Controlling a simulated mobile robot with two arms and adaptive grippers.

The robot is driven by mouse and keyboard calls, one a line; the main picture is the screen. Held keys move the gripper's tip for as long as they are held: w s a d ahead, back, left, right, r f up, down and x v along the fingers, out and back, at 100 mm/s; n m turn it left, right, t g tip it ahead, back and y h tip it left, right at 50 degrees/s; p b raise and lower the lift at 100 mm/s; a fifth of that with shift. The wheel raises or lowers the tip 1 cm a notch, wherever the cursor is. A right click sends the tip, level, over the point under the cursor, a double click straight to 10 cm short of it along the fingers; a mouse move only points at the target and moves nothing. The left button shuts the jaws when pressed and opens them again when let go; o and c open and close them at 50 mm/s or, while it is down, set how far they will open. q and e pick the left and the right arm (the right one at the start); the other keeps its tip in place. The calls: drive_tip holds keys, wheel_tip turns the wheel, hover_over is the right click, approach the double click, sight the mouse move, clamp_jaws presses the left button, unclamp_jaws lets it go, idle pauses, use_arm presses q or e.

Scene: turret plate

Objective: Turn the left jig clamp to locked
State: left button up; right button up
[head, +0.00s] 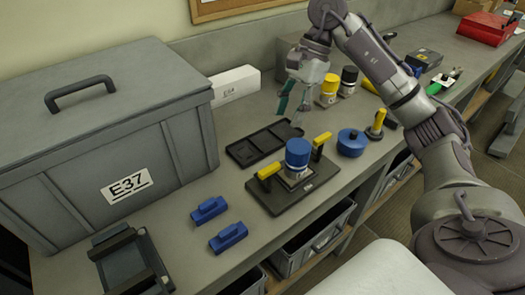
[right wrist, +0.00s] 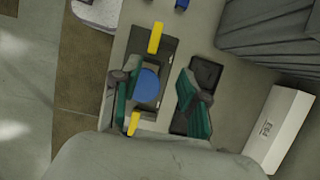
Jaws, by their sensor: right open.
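The jig is a dark plate (head: 300,194) on the bench with a blue-capped cylinder (head: 298,152) standing at its middle. The left jig clamp (head: 268,170) has a yellow handle at the plate's left end; it shows at the top in the right wrist view (right wrist: 155,37). The other yellow clamp (head: 321,140) is at the right end, low in the wrist view (right wrist: 133,123). My right gripper (head: 294,104) is open and empty above and behind the jig, apart from both clamps. Its teal fingers (right wrist: 158,106) spread on either side of the blue cap in the wrist view. My left gripper is out of view.
A large grey lidded box (head: 110,140) fills the left. Two blue blocks (head: 209,209) lie in front of it. A black tray (head: 264,142) lies behind the jig. A blue round pot (head: 352,142) and a yellow-handled tool (head: 376,124) stand to the right.

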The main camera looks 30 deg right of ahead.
sight(270, 167)
drive_tip(key=x, duration=0.4)
drive_tip(key=p+x, duration=0.1)
drive_tip(key=x, duration=0.2)
drive_tip(key=s+p+x, duration=0.1)
drive_tip(key=x, duration=0.3)
drive_tip(key=shift+s+a+f, duration=0.1)
drive_tip(key=shift+a+f, duration=0.15)
drive_tip(key=shift+a, duration=0.1)
drive_tip(key=shift+a+f+p, duration=0.15)
drive_tip(key=shift+f+p, duration=0.15)
drive_tip(key=shift+f, duration=0.35)
drive_tip(key=c, duration=0.7)
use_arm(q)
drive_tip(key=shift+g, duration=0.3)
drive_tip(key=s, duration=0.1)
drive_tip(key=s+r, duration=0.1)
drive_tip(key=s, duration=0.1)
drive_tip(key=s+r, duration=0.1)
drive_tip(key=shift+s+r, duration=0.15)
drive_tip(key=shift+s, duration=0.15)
use_arm(e)
clamp_jaws()
